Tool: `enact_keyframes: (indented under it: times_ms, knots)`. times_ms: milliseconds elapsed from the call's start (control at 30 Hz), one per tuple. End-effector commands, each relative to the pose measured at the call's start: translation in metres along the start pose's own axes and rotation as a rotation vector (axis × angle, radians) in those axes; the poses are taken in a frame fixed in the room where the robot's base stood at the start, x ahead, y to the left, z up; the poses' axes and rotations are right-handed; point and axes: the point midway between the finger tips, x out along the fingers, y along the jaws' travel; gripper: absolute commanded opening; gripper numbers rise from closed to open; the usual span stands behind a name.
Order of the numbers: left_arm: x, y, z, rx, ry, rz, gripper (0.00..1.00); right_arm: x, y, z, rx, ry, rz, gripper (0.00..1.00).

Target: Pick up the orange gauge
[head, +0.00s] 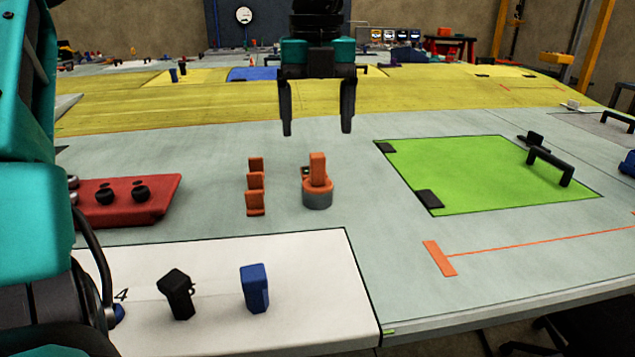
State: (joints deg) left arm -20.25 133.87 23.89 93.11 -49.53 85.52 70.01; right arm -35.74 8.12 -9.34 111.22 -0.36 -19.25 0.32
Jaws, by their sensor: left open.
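An orange gauge (318,188) stands upright on the grey surface near the middle of the head view. It has a round body on a grey base, with an upright orange block on top. A stepped orange piece (255,189) stands just left of it; both are orange, and the name fits the round one better. My left gripper (318,122) points down with its two dark fingers apart, empty. In the picture it is above the round orange gauge and touches nothing. My right gripper is not in view.
A red block with black knobs (126,199) is at left. A green panel with a black handle (490,172) is at right. A black piece (178,294) and a blue piece (255,288) stand on a white panel (320,285) in front.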

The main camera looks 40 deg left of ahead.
Motion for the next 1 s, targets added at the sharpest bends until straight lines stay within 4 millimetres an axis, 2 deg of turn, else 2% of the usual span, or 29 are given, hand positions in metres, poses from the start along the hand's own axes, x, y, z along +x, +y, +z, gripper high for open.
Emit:
enact_keyframes:
  times_ms: [33,200,467,700,800,1000]
  knots:
    - [0.012,0.001,-0.001,0.001,0.004,0.003,0.81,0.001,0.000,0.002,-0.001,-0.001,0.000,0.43]
    - [0.042,0.001,0.000,0.000,0.004,0.002,0.81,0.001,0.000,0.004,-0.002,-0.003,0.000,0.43]
    - [0.063,0.000,0.001,0.000,0.002,0.001,0.81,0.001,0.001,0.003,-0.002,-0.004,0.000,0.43]
    - [0.098,-0.001,0.003,-0.001,0.003,0.001,0.81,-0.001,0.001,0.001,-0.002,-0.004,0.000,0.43]
    - [0.107,-0.001,0.004,-0.002,0.001,0.001,0.81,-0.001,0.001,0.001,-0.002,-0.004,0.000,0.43]
    - [0.109,-0.001,0.004,-0.002,-0.001,-0.001,0.81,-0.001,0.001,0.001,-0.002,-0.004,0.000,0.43]
